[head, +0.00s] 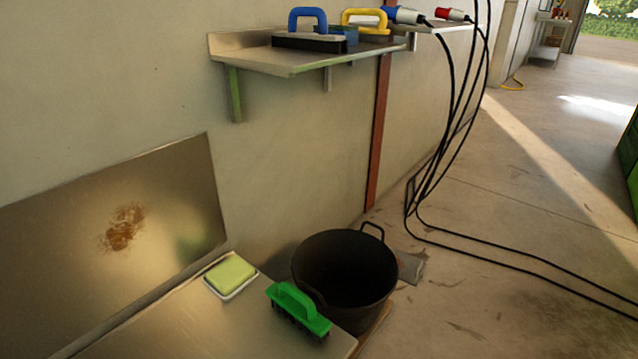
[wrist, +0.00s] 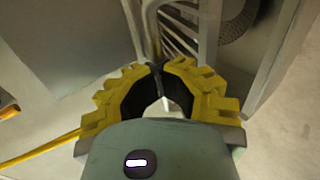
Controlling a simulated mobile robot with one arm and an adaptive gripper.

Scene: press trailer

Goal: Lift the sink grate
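My gripper (wrist: 157,68) shows in the wrist view with its yellow, black-lined fingers brought together at the tips. A thin light piece shows in the hollow between the fingers, below the tips. Just beyond the tips is a grey metal frame with parallel bars (wrist: 182,28), which looks like the sink grate. Its near edge meets the fingertips, and the fingers appear shut on it. Most of the grate is cut off by the picture's top edge. Neither gripper nor grate shows in the head view.
In the head view, a metal counter (head: 190,325) bears a yellow-green sponge (head: 231,274) and a green brush (head: 297,308). A black bucket (head: 345,270) stands beside it. A wall shelf (head: 285,62) holds tools. Black cables (head: 520,262) hang to the floor; open floor lies right.

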